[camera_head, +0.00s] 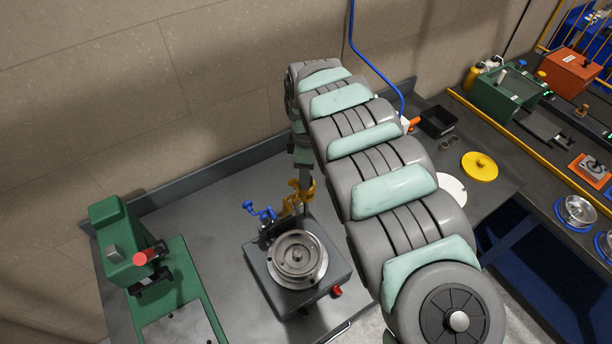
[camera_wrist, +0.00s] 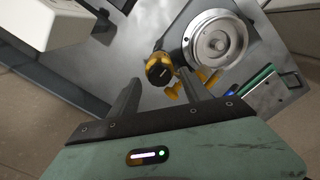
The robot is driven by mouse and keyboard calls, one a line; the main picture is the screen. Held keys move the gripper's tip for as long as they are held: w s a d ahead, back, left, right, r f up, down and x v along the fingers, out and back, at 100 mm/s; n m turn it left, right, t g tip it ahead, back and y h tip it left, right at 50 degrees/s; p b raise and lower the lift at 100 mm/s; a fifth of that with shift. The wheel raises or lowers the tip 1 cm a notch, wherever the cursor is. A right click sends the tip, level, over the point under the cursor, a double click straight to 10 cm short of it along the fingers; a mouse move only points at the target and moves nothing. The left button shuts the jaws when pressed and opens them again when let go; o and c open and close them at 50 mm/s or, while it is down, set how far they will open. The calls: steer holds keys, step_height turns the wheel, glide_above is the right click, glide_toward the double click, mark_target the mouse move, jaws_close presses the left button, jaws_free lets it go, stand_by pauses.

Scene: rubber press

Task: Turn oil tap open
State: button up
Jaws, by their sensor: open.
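Two small taps stand at the back edge of a grey block: a yellow tap (camera_head: 294,202) and a blue tap (camera_head: 262,213) to its left. I cannot tell from a label which one is the oil tap. My gripper (camera_head: 305,190) points down at the yellow tap and partly hides it. In the wrist view my gripper (camera_wrist: 160,80) is open. The yellow tap (camera_wrist: 160,69), with a dark round end, shows just beyond and between the fingertips. Yellow parts lie near the right finger. I cannot tell whether either finger touches them.
The block carries a round metal plate (camera_head: 297,258) and a red knob (camera_head: 337,291). A green machine (camera_head: 118,250) with a red knob stands to the left. The wall is close behind. A black box (camera_head: 438,122) and a yellow disc (camera_head: 480,166) are on the right.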

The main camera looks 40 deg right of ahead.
steer(key=shift+f, duration=1)
jaws_close()
